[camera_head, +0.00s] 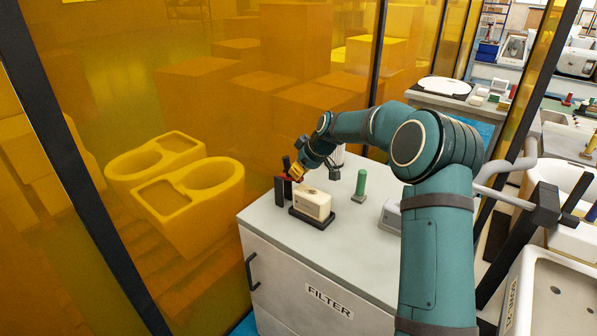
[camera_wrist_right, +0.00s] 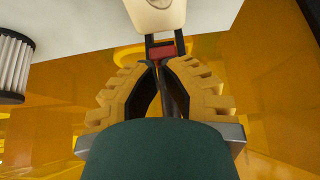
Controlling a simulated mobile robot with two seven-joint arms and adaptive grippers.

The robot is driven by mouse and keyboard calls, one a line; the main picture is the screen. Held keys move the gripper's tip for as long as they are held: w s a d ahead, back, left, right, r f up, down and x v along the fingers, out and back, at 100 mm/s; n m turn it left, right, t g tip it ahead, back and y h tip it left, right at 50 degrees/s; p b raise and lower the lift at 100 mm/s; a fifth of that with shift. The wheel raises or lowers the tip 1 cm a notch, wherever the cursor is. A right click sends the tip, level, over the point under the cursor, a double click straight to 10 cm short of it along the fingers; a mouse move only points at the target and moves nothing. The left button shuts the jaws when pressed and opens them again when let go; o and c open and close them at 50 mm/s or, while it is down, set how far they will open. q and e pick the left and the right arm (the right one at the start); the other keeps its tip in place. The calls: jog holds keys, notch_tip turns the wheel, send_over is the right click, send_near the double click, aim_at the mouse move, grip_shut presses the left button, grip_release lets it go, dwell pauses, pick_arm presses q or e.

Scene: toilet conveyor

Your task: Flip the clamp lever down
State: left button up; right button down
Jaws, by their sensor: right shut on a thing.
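The clamp (camera_head: 283,189) stands at the left end of a cream block (camera_head: 312,204) on the cabinet, with red parts and a dark upright lever (camera_head: 286,162). My right gripper (camera_head: 295,173) is at the lever. In the right wrist view, the yellow ribbed fingers of my right gripper (camera_wrist_right: 161,70) are closed around the dark lever (camera_wrist_right: 174,95), partly hiding it. The clamp's red part (camera_wrist_right: 162,51) and the cream block (camera_wrist_right: 157,14) show just beyond the fingertips. My left gripper is not in view.
The white cabinet (camera_head: 290,255) is labelled FILTER. A green cylinder (camera_head: 360,185) stands right of the block, with a grey object (camera_head: 390,215) nearer my arm. An amber transparent panel (camera_head: 215,60) closes off the left side. A ribbed filter (camera_wrist_right: 14,66) shows in the wrist view.

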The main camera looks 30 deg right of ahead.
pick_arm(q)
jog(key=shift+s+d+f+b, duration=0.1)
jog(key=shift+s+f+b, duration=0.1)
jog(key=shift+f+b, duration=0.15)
pick_arm(e)
jog(key=shift+s+d+f, duration=0.15)
jog(key=shift+s+f, duration=0.2)
jog(key=shift+f, duration=0.3)
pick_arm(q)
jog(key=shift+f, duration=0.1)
pick_arm(e)
jog(key=shift+r+p, duration=0.3)
jog(key=shift+r, duration=0.1)
jog(key=r, duration=0.1)
jog(key=r+p, duration=0.2)
jog(key=r, duration=0.1)
jog(key=shift+s+d, duration=0.2)
jog(key=shift+s, duration=0.1)
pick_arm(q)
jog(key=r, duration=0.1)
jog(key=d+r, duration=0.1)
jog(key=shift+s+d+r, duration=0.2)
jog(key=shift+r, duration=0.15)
pick_arm(e)
jog(key=s+d+r, duration=0.2)
jog(key=s+d, duration=0.1)
jog(key=s, duration=0.5)
jog(key=shift+d, duration=0.1)
